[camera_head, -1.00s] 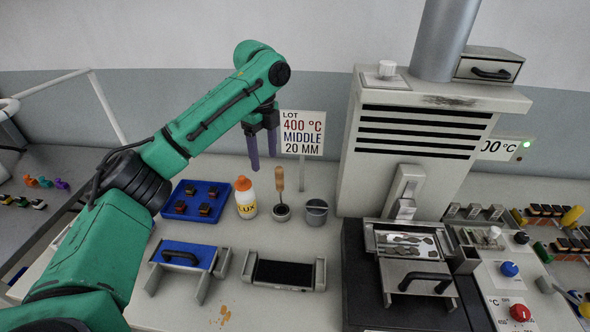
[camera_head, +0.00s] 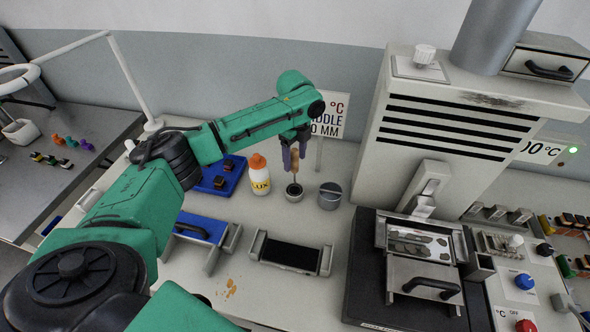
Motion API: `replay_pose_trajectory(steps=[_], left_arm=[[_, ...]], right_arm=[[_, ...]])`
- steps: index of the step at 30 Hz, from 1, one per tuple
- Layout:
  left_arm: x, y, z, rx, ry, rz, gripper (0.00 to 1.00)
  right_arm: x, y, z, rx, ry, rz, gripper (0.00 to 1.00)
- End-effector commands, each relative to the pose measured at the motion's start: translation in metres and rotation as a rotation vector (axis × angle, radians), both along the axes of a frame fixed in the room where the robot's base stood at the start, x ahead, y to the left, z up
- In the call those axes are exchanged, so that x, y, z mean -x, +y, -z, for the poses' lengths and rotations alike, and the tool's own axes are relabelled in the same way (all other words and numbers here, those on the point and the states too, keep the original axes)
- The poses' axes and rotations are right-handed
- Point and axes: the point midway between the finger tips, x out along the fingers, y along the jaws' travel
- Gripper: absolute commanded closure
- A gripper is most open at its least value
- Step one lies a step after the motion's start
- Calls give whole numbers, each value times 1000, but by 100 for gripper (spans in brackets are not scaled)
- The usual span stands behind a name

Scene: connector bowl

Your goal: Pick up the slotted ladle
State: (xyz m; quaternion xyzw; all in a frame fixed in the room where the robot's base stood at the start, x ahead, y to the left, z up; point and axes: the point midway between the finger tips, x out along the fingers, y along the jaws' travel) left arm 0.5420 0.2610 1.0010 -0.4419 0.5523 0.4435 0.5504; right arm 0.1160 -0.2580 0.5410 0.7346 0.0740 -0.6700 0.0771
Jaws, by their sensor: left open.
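The slotted ladle (camera_head: 295,166) stands upright with its wooden handle up and its lower end hidden in a small dark round holder (camera_head: 294,193). My left gripper (camera_head: 294,160) is open, with its purple fingers pointing down at the handle. In this view one finger shows to each side of the handle; whether they touch it I cannot tell. The upper end of the handle is hidden by the gripper. My right gripper is not in view.
A white LUX bottle (camera_head: 259,176) with an orange cap stands left of the holder, and a grey bucket (camera_head: 329,197) stands right. A lot sign (camera_head: 332,112) is behind. A blue tray (camera_head: 214,181) and a large grey furnace (camera_head: 452,125) flank this area.

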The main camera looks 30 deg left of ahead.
Motion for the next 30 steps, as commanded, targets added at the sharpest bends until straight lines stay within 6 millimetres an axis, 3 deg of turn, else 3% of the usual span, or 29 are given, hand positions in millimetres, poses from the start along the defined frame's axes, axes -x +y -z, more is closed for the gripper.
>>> replay_pose_trajectory(steps=[4,9,10,12,15,25,30], left_arm=[[1,1,16,-1,0,-1,33],[0,1,18,-1,-2,-1,33],[0,1,18,-1,-2,-1,41],[0,1,18,-1,-2,-1,67],[0,1,18,-1,-2,-1,100],[0,0,15,0,-3,-1,100],[-1,0,-1,0,-6,0,100]], right_arm=[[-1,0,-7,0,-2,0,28],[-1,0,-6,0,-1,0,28],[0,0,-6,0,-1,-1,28],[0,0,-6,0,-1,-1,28],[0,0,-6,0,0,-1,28],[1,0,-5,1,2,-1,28],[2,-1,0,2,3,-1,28]])
